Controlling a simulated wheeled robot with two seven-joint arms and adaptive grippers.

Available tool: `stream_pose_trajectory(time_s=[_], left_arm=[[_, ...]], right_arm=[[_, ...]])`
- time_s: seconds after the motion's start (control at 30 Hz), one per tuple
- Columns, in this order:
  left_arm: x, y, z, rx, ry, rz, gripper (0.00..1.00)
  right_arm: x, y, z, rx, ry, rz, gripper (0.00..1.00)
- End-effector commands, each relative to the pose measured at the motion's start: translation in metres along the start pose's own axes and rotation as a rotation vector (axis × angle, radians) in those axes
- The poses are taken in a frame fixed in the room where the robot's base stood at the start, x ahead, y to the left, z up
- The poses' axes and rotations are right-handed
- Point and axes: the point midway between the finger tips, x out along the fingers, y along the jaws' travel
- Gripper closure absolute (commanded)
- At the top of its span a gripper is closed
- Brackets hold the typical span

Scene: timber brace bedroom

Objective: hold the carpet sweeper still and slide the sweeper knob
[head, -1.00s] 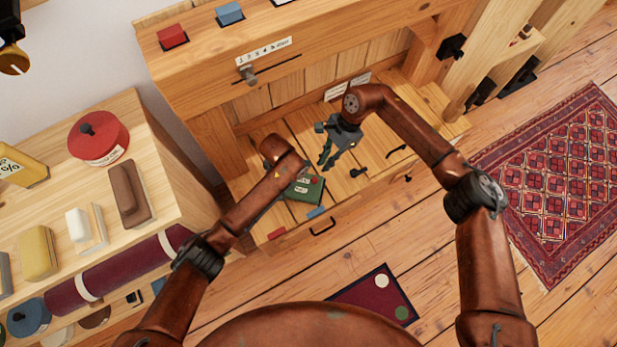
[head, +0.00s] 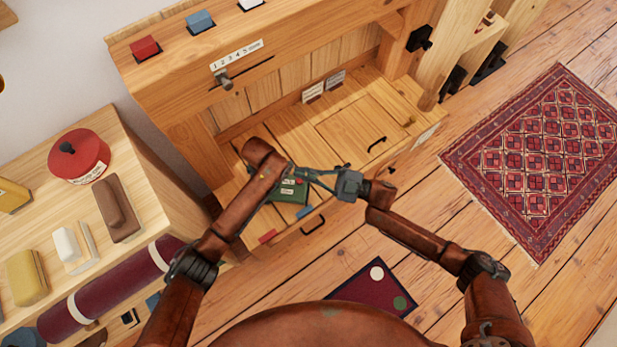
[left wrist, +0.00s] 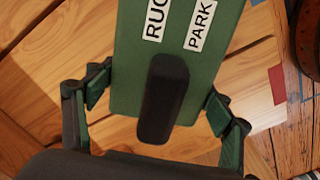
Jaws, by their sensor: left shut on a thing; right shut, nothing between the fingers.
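The carpet sweeper (head: 293,194) is a green box with white labels, lying on the wooden bench ledge. In the left wrist view the sweeper (left wrist: 128,70) shows labels reading "RUG" and "PARK" and a black raised block (left wrist: 163,98) on top. I cannot tell whether this block is the knob. My left gripper (left wrist: 160,112) is shut on the sweeper, one finger at each side; in the head view its arm hides it. My right gripper (head: 296,172) is shut and empty, its fingers pointing left, close to the sweeper's upper right; contact is unclear.
A shelf on the left holds a red round tin (head: 80,157) and brushes. The ledge right of the sweeper is mostly clear.

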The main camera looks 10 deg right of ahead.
Motion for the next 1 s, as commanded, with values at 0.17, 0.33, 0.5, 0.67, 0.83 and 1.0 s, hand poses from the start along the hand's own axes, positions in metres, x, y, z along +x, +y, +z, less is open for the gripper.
stream_pose_trajectory(time_s=[0.17, 0.33, 0.5, 0.67, 0.83, 1.0], left_arm=[[0.003, 0.003, 0.000, 0.002, -0.003, -0.007, 0.67], [0.007, 0.007, 0.000, 0.003, -0.005, -0.012, 0.67], [0.010, 0.008, -0.001, 0.003, -0.007, -0.017, 0.67], [0.011, 0.008, -0.001, 0.002, -0.007, -0.019, 0.67], [0.012, 0.008, -0.001, 0.002, -0.008, -0.020, 0.67], [0.013, 0.007, -0.001, 0.002, -0.008, -0.021, 0.67]], right_arm=[[-0.041, 0.011, 0.039, 0.621, -0.011, 0.336, 1.00], [-0.087, -0.005, 0.085, 1.172, 0.042, 0.607, 1.00], [-0.119, -0.032, 0.113, 1.553, 0.119, 0.782, 1.00], [-0.131, -0.046, 0.123, 1.714, 0.163, 0.852, 1.00], [-0.133, -0.049, 0.125, 1.743, 0.172, 0.863, 1.00], [-0.133, -0.049, 0.125, 1.739, 0.170, 0.861, 1.00]])
